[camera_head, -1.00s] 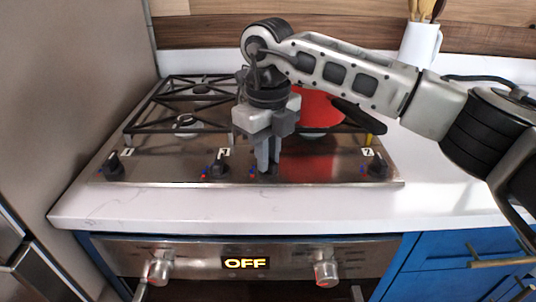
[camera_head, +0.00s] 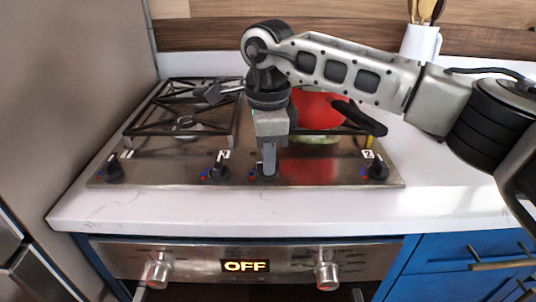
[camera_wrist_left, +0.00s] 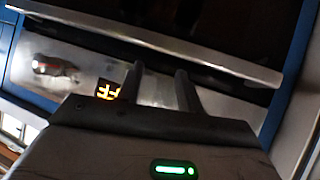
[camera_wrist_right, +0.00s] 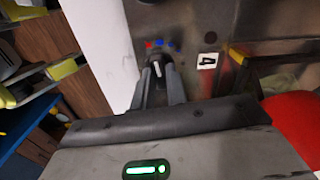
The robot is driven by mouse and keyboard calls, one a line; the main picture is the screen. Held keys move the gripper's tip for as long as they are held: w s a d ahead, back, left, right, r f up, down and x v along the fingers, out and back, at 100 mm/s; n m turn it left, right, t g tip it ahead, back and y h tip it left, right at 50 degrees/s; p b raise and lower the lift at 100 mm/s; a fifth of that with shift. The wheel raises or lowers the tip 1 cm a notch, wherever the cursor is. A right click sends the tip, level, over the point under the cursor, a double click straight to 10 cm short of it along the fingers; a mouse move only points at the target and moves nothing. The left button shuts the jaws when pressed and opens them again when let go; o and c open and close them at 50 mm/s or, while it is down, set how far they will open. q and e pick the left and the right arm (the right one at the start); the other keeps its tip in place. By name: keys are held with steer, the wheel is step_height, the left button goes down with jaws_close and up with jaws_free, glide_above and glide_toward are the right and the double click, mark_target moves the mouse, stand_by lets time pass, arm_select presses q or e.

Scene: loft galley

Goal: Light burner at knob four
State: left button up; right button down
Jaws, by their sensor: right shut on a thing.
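The knob labelled 4 (camera_wrist_right: 157,68) sits between the fingers of my right gripper (camera_wrist_right: 158,92) in the right wrist view, with its number tag (camera_wrist_right: 207,61) beside it. In the head view my right gripper (camera_head: 268,160) points down at this black knob (camera_head: 268,175) on the steel cooktop, fingers shut on it and seen edge-on. Its tag is hidden there. A red pan (camera_head: 318,108) stands on the burner behind. A pale greenish band shows under the pan; I cannot tell what it is. My left gripper (camera_wrist_left: 160,80) is open and empty before the oven front, outside the head view.
Other knobs stand along the cooktop (camera_head: 330,174) front: two to the left (camera_head: 113,168) (camera_head: 216,170) and one to the right (camera_head: 378,168). Black grates (camera_head: 180,130) cover the left burners. The oven display (camera_head: 246,265) reads OFF. The white counter (camera_head: 240,205) in front is clear.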

steer(key=shift+w+r+n, duration=0.1)
steer(key=shift+r+n, duration=0.05)
steer(key=shift+n, duration=0.85)
steer(key=c, duration=1.4)
jaws_free()
step_height(320, 180, up, 16)
steer(key=shift+p, duration=0.45)
